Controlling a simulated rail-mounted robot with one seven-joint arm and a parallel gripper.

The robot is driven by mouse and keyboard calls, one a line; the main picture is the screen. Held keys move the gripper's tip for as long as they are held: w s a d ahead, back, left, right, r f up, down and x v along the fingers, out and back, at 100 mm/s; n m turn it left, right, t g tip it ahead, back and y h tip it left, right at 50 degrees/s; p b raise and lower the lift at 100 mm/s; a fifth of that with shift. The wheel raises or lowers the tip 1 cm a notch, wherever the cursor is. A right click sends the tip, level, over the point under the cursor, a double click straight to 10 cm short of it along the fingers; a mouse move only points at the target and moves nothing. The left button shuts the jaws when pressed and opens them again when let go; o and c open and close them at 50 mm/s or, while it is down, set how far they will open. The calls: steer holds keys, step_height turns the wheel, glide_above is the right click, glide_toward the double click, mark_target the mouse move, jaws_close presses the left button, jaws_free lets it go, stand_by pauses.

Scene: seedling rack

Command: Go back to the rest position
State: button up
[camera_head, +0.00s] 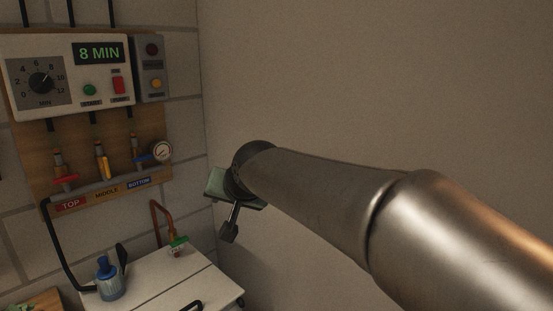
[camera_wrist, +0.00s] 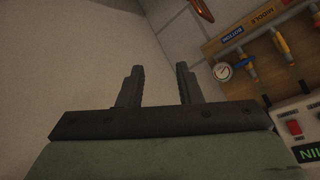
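My gripper (camera_wrist: 160,70) shows in the wrist view with its two dark fingers apart and nothing between them. In the head view my gripper (camera_head: 229,232) is at the end of my arm, beside the wall panel and above the right edge of the white bench top. My arm comes in from the lower right and hides part of the wall.
A wall panel carries a timer box (camera_head: 70,75) reading 8 MIN, several valves and a gauge (camera_head: 161,151). The white bench top (camera_head: 150,280) below bears a blue-capped bottle (camera_head: 108,281). A copper pipe (camera_head: 158,215) with a green fitting stands behind. The plain wall is bare.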

steer(key=s+d+f+g+h, duration=0.35)
steer(key=s+d+f, duration=0.55)
steer(key=d+f, duration=0.45)
steer(key=s+d+f+g, duration=0.1)
steer(key=s+d+f, duration=0.2)
steer(key=s, duration=0.3)
steer(key=s+d+f+g, duration=0.2)
steer(key=s+d+f, duration=0.1)
steer(key=s, duration=0.3)
steer(key=s+d+f+g+h, duration=0.1)
steer(key=s+d+f+g, duration=0.1)
steer(key=s+d+f, duration=0.2)
steer(key=shift+s+d, duration=0.3)
steer(key=shift+s, duration=0.6)
steer(key=shift+w, duration=0.1)
